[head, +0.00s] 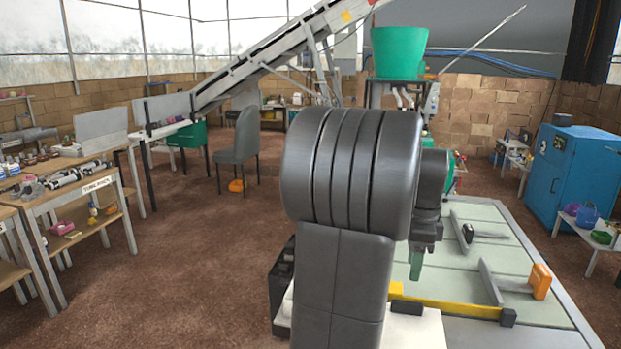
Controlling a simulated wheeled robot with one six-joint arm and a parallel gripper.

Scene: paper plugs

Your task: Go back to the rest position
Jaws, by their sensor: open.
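My arm stands in the middle of the head view and covers much of the scene behind it. My gripper (418,262) is small and points down over the left part of the pale green bench top (478,268), to the right of my large dark arm link. It is open, though its fingers are hard to make out. A narrow green piece shows at its lower end, and I cannot tell whether this is a finger or a separate thing. No paper plug can be made out.
The bench carries a yellow bar (460,307), an orange block (540,281) and grey rails. A blue cabinet (575,175) stands at right. A wooden table (70,190) with small items stands at left, and a grey chair (240,145) further back. The brown floor at left is clear.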

